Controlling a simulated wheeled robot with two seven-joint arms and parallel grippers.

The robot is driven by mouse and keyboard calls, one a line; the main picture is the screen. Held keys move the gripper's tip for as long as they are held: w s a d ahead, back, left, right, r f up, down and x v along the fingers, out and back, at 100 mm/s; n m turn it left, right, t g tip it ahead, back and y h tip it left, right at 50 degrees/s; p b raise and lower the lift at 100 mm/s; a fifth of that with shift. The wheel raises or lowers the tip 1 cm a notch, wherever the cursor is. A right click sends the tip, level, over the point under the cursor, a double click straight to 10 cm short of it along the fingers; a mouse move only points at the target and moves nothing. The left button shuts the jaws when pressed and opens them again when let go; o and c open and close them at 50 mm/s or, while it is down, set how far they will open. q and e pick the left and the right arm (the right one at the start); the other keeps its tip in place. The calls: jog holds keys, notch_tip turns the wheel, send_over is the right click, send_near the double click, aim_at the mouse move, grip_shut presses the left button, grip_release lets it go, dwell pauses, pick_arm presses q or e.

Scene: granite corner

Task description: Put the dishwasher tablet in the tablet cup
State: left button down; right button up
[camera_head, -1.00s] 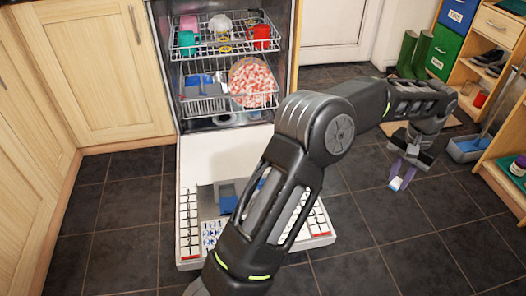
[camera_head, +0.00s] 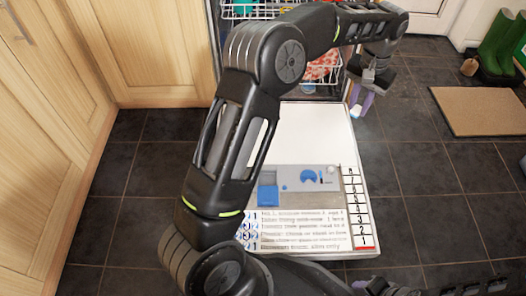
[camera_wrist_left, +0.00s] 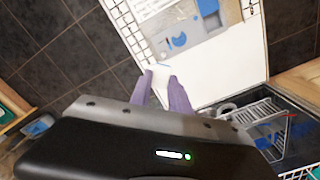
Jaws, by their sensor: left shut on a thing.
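My left gripper (camera_head: 361,101) is shut on the dishwasher tablet (camera_head: 355,111), a small white and pale blue block between its purple fingertips. In the head view it shows just at the right edge of the open dishwasher door (camera_head: 315,131). The wrist view also shows the tablet (camera_wrist_left: 159,73) between the fingers, apart from the dispenser panel. The tablet cup looks to be the blue rectangular recess (camera_head: 268,196) at the left of the grey panel; it looks empty. It also shows in part at the wrist view's top edge (camera_wrist_left: 208,6).
A round blue part (camera_head: 308,176) sits on the same panel, right of the recess. The door's front carries printed text and a numbered strip (camera_head: 359,215). Racks (camera_head: 325,72) stand behind my left arm. Dark floor right of the door is clear up to a mat (camera_head: 485,110).

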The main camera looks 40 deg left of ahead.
pick_arm(q)
jog(key=s+a+f+n+p, duration=0.1)
jog(key=s+a+f+n, duration=0.1)
jog(key=a+f, duration=0.55)
jog(key=s+a+f+n, duration=0.3)
jog(key=a+f, duration=0.4)
jog(key=f, duration=0.2)
jog(key=s+a+f+n, duration=0.3)
jog(key=s+a+f, duration=0.2)
jog(key=s+f, duration=0.3)
notch_tip(320, 180, down, 3)
jog(key=shift+s+p, duration=0.35)
jog(key=shift+p, duration=0.1)
jog(key=shift+a, duration=0.1)
jog(key=shift+f+b, duration=4.7)
jog(key=shift+f, duration=1.15)
